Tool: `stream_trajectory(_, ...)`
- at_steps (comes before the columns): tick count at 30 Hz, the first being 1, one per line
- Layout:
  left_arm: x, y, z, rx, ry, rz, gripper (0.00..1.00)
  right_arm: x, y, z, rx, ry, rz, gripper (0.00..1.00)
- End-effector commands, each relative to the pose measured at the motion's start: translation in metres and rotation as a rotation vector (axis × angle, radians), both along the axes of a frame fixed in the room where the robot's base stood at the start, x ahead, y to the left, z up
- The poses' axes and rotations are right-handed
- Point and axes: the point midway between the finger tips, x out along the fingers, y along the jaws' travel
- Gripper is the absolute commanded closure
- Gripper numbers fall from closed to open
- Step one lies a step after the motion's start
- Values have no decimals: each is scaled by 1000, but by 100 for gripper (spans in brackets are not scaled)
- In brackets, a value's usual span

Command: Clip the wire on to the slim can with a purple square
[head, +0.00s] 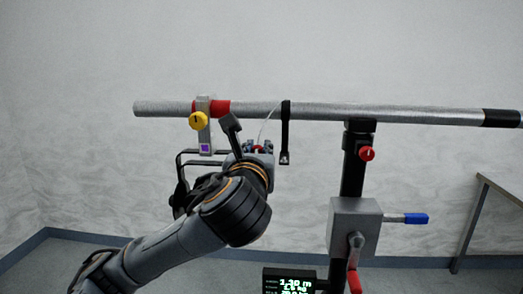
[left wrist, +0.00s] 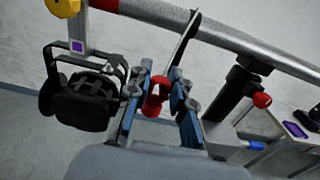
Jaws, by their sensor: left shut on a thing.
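The slim can (left wrist: 85,98) is black and hangs in a dark yoke under a clamp with a purple square (head: 204,148). The purple square also shows in the left wrist view (left wrist: 77,46). In the head view my arm hides most of the can. My left gripper (head: 258,148) is shut on the red clip (left wrist: 155,97) of the wire, with its fingers on both sides of it. The thin pale wire (head: 266,122) runs from the clip up toward the bar. The clip is right of the can and its yoke, apart from them in the wrist view. My right gripper is out of view.
A silver bar (head: 400,112) crosses above, with red tape (head: 220,107) by the clamp's yellow knob (head: 198,120). A black strap (head: 285,135) hangs right of my gripper. A stand (head: 353,215) with handles holds the bar. A table (head: 497,190) is far right.

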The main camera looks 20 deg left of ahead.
Motion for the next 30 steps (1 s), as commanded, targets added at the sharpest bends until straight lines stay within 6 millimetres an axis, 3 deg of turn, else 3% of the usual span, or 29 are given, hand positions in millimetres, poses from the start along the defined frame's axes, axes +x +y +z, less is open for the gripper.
stream_trajectory(30, 31, 41, -1, 0, 0, 2, 100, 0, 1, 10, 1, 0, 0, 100)
